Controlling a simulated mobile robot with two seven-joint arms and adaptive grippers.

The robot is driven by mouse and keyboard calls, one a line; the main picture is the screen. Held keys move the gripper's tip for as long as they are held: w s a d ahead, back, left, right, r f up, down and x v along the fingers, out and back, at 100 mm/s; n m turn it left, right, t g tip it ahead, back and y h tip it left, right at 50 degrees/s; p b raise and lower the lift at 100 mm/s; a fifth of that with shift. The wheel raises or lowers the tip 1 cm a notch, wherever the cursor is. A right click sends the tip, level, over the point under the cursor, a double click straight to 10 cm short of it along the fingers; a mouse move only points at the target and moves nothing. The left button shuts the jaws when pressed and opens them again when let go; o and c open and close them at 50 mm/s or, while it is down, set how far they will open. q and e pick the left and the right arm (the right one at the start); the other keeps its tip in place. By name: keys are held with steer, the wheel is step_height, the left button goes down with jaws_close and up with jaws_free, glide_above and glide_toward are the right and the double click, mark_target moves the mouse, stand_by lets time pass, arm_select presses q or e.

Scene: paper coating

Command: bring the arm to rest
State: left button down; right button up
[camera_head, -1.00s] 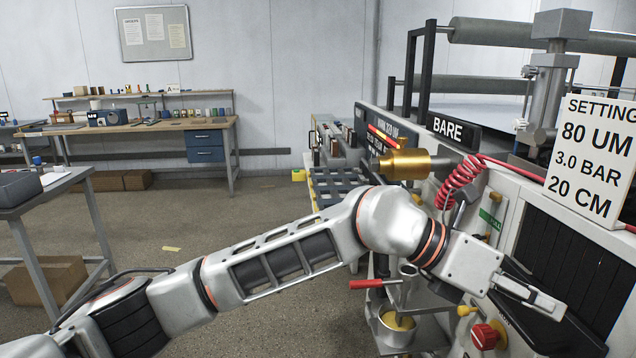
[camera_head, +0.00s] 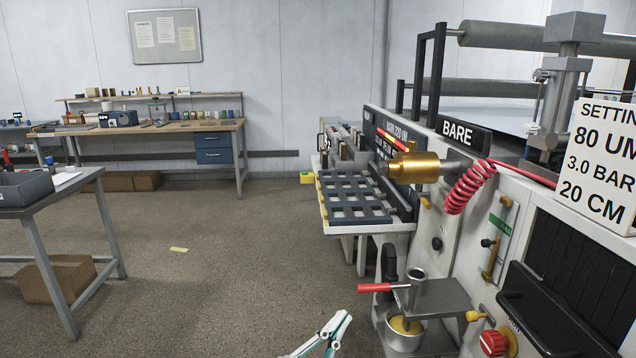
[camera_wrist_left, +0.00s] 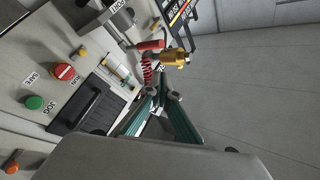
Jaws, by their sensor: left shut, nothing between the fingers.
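My left gripper (camera_head: 338,325) shows only in part at the bottom edge of the head view, in front of the coating machine (camera_head: 470,215). Its slim white and teal fingers point up and are clear of the machine. In the left wrist view the fingers of this gripper (camera_wrist_left: 160,97) meet at the tips, shut with nothing between them. The rest of the left arm is out of the head view. My right gripper is in neither view.
A red-handled lever (camera_head: 378,288) and a cup of yellow liquid (camera_head: 404,342) stand right of the gripper. A gold cylinder (camera_head: 412,168) and red coiled hose (camera_head: 470,187) are higher. A grey table (camera_head: 50,195) stands left; the floor between is open.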

arm_select(q)
steer(key=s+a+f+n+g+y, duration=0.2)
steer(key=s+a+f, duration=0.5)
steer(key=f, duration=0.4)
steer(key=s+a+f+n+g+y, duration=0.2)
steer(key=s+a+f+n+y, duration=0.3)
steer(key=s+a+f, duration=0.2)
steer(key=s+a+f+n+g+y, duration=0.2)
steer(key=s+a+f, duration=0.5)
steer(key=f, duration=0.8)
steer(key=a+n+y, duration=0.1)
steer(key=a+n, duration=0.1)
steer(key=a, duration=0.1)
steer(key=shift+s+n+y, duration=0.3)
steer(key=shift+f, duration=0.1)
